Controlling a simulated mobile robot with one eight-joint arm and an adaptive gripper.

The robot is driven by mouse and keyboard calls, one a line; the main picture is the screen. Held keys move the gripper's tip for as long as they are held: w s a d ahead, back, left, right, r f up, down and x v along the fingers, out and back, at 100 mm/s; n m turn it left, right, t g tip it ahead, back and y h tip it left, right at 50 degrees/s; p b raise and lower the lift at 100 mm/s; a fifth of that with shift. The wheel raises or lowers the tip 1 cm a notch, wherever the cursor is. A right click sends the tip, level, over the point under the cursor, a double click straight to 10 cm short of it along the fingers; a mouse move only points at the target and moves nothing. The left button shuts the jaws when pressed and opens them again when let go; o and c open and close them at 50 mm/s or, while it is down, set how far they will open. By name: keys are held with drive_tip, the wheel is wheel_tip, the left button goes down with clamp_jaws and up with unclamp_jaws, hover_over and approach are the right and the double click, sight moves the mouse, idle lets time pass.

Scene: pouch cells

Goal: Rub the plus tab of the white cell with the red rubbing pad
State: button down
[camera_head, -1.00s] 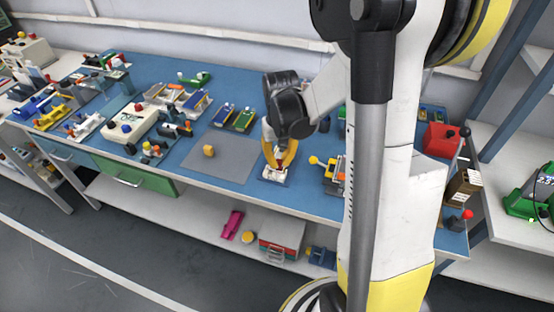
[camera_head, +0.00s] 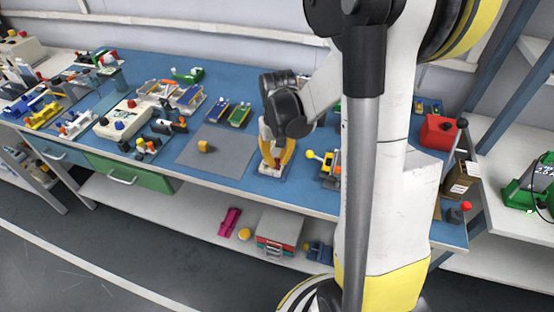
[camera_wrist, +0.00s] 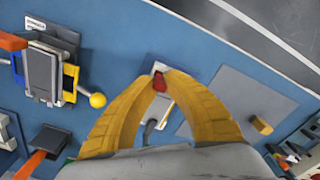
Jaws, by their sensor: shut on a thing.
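My gripper (camera_wrist: 161,76) is shut on the small red rubbing pad (camera_wrist: 160,83), which sits between the yellow fingertips in the wrist view. In the head view my gripper (camera_head: 271,167) points down over a small white piece (camera_head: 264,171) on the blue bench, which looks like the white cell or its holder. In the wrist view a white part (camera_wrist: 158,66) shows just beyond the pad. The fingers and pad hide much of what lies below, and I cannot tell the plus tab or whether the pad touches it.
A grey mat (camera_head: 216,154) with an orange block (camera_head: 204,146) lies left of my gripper. A device with a yellow ball knob (camera_head: 311,154) stands close on the right. Blue and green cells (camera_head: 239,114) lie behind. The bench's front edge is near.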

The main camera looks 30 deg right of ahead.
drive_tip(key=shift+f+b, duration=0.4)
drive_tip(key=shift+f, duration=0.15)
drive_tip(key=shift+w+a, duration=0.1)
drive_tip(key=shift+w, duration=0.05)
drive_tip(key=shift+w+a, duration=0.4)
drive_tip(key=shift+w, duration=0.1)
drive_tip(key=shift+s+d, duration=0.5)
drive_tip(key=shift+s, duration=0.15)
drive_tip(key=shift+w+a, duration=0.5)
drive_tip(key=shift+w, duration=0.15)
drive_tip(key=shift+s+d+b, duration=0.3)
drive_tip(key=shift+s+d, duration=0.2)
drive_tip(key=shift+s, duration=0.15)
idle(0.4)
